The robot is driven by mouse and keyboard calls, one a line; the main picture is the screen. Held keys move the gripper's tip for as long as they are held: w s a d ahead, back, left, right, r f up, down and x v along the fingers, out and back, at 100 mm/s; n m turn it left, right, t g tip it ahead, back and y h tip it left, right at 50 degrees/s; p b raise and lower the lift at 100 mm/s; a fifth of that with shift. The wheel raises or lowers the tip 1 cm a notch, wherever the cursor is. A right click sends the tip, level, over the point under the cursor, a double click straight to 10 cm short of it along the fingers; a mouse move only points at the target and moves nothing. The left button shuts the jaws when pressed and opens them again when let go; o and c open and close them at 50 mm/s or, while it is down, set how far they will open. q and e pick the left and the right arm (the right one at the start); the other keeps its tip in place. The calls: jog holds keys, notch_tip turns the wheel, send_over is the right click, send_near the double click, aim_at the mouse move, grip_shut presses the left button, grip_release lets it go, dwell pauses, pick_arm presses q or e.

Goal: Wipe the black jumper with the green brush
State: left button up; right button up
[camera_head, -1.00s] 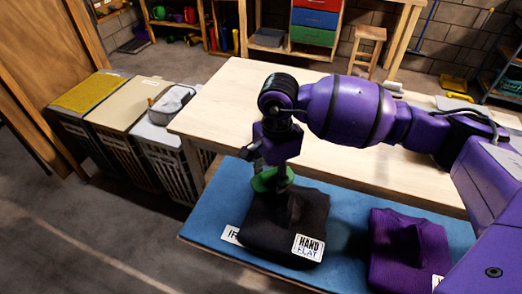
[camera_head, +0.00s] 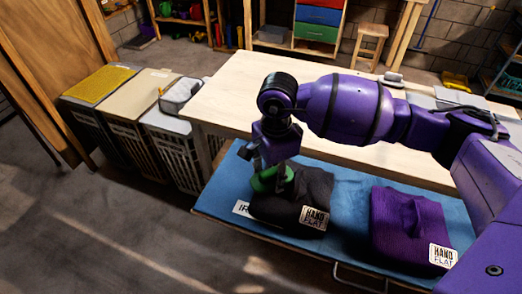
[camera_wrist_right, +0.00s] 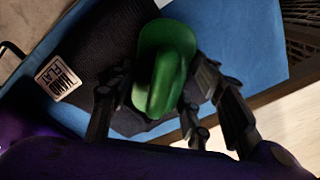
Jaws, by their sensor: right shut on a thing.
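The black jumper (camera_head: 291,206) lies folded on the blue mat at the middle of the head view, with a white label at its front. It also shows in the right wrist view (camera_wrist_right: 112,42). The green brush (camera_head: 268,182) is at the jumper's left side; in the right wrist view it (camera_wrist_right: 164,67) sits between the dark fingers, over the jumper's edge. My right gripper (camera_head: 275,172) is shut on the brush. I cannot tell whether the brush touches the cloth. My left gripper is not in view.
A purple jumper (camera_head: 396,231) with a label lies to the right on the blue mat (camera_head: 349,200). A pale wooden table (camera_head: 236,92) stands behind. Laundry bins (camera_head: 112,126) stand at the left. My right arm crosses above the table.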

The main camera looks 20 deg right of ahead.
aim_at(273, 169)
notch_tip(273, 169, up, 4)
jog(key=shift+s+a+f+p, duration=0.1)
jog(key=shift+p, duration=0.4)
jog(key=shift+r+p, duration=0.3)
jog(key=shift+r, duration=0.35)
jog(key=shift+r+p, duration=0.3)
jog(key=shift+r, duration=0.55)
jog(key=shift+r+p, duration=0.3)
jog(key=shift+r, duration=0.55)
